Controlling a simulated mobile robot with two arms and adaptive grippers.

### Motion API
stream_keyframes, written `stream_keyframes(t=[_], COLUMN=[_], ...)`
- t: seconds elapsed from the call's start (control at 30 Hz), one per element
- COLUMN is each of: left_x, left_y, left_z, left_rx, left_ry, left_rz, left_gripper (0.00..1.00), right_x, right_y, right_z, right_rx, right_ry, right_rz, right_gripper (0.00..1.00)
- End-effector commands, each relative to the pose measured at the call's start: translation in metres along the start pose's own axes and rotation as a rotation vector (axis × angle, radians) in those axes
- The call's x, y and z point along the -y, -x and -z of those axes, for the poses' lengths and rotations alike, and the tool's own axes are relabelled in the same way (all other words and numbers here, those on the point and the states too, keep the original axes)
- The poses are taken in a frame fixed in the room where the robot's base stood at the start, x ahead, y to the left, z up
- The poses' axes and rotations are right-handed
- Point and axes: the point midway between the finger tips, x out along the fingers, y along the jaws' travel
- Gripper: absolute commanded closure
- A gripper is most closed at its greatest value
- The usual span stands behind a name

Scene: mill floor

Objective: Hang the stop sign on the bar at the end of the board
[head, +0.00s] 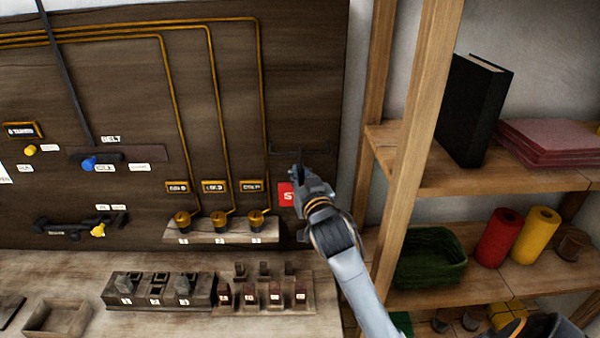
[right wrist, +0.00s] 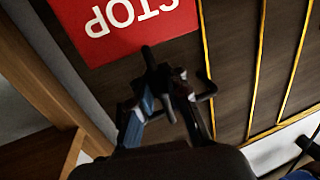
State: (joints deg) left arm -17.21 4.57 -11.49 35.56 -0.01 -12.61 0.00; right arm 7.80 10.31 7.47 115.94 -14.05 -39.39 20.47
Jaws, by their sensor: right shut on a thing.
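The red stop sign (head: 287,195) shows in the head view just left of my right gripper (head: 302,178), in front of the board's right end. The gripper hides part of it. In the right wrist view the sign (right wrist: 125,22) appears upside down, with its white letters partly cut off. My right gripper (right wrist: 163,98) is shut on the sign at a dark piece by its edge; the exact grip is hard to make out. The dark bar (head: 318,151) is at the board's right end, just above the gripper. I cannot tell whether sign and bar touch. My left gripper is not in view.
The dark board (head: 310,60) carries cables, labels and levers. A ledge with several cups (head: 220,235) is left of my arm. The bench (head: 60,270) below holds blocks and trays. A wooden shelf (head: 420,120) with a book and a green basket (head: 430,255) stands close right.

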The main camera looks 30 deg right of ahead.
Motion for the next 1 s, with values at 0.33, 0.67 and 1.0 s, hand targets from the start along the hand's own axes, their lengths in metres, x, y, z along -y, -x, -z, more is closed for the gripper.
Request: stream_keyframes(t=[0.33,0.67,1.0], left_x=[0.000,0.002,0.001], left_y=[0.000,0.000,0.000], left_z=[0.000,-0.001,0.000], left_rx=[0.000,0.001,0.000], left_ry=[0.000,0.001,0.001], left_rz=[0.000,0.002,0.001], left_gripper=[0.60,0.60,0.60], right_x=[0.000,0.000,0.000], right_y=[0.000,0.001,0.052], right_z=[0.000,0.000,-0.002], right_rx=[0.000,0.001,0.003], right_ry=[0.000,0.000,-0.001], right_rz=[0.000,0.000,0.001], right_gripper=[0.60,0.57,0.57])
